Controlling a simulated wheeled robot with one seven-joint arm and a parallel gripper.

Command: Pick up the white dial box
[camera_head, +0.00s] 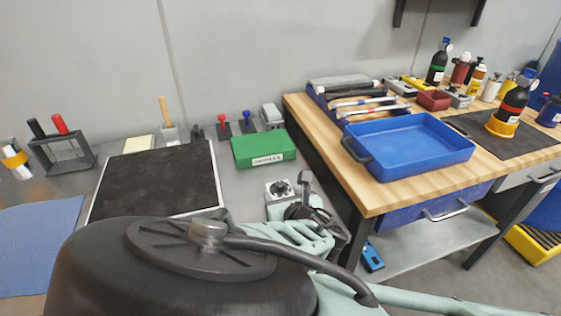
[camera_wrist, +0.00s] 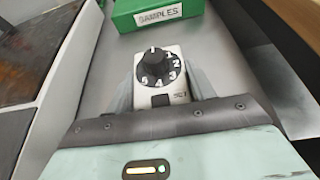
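The white dial box (camera_wrist: 175,84) sits on the grey bench, in the middle of the wrist view. It has a black knob with numbers around it and a dark patch near its lower edge. It also shows in the head view (camera_head: 278,187), partly hidden behind my gripper. My gripper (camera_wrist: 162,82) is open, with one grey finger on each side of the box. A narrow gap shows on the left; on the right I cannot tell whether the finger touches. In the head view my gripper (camera_head: 303,198) is at the box, and its fingers are hard to make out.
A green SAMPLES box (camera_head: 262,148) lies just behind the dial box. A black mat (camera_head: 160,183) lies to the left, with stamps (camera_head: 224,128) behind. The wooden table (camera_head: 375,192) with a blue tray (camera_head: 410,145) stands close on the right.

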